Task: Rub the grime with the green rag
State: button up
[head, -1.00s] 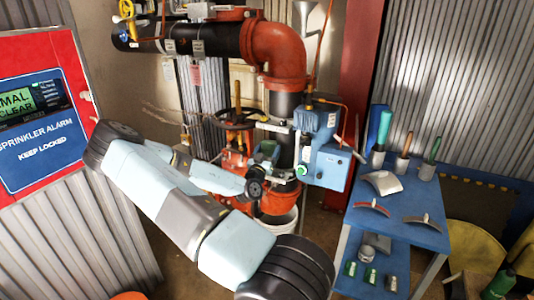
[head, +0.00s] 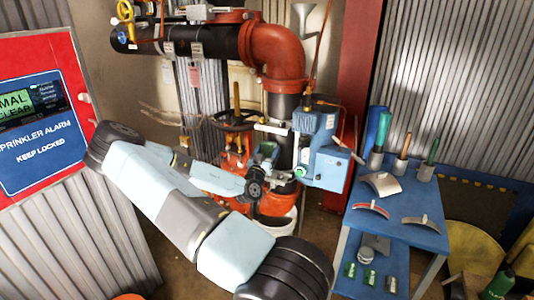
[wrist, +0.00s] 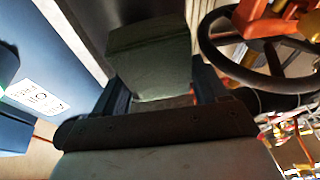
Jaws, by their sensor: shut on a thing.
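My gripper (wrist: 158,82) is shut on the green rag (wrist: 148,58), which shows as a dark green, folded block between the fingers in the wrist view. In the head view my gripper (head: 264,158) is small and dark, in front of the riser's valve and left of the blue box. The rag is hard to tell apart there. A dark, upright surface lies behind the rag in the wrist view. I cannot make out the grime in either view, nor whether the rag touches anything.
A black handwheel (wrist: 262,62) is close at right in the wrist view. A blue box (head: 325,160) sits right of my gripper, and a white bucket (head: 279,222) stands below. A blue trolley (head: 390,228) with tools is at right; a red alarm panel (head: 42,110) is at left.

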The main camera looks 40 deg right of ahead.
jog(key=shift+w+d, duration=0.15)
jog(key=shift+d, duration=0.3)
jog(key=s, duration=0.1)
jog(key=s+d, duration=0.1)
jog(key=s, duration=0.1)
jog(key=shift+s+d, duration=0.3)
dwell(0.5)
jog(key=shift+w+a, duration=0.3)
jog(key=shift+w, duration=0.5)
jog(key=shift+w+a, duration=0.25)
jog(key=shift+w, duration=0.55)
jog(key=shift+w+a+r, duration=0.1)
jog(key=shift+w+a, duration=0.1)
jog(key=shift+w, duration=0.2)
jog(key=shift+s+d, duration=0.2)
jog(key=shift+s, duration=0.45)
jog(key=shift+s+d, duration=0.25)
jog(key=shift+s, duration=0.35)
jog(key=shift+s+d, duration=0.2)
jog(key=shift+s, duration=0.45)
jog(key=shift+d, duration=0.15)
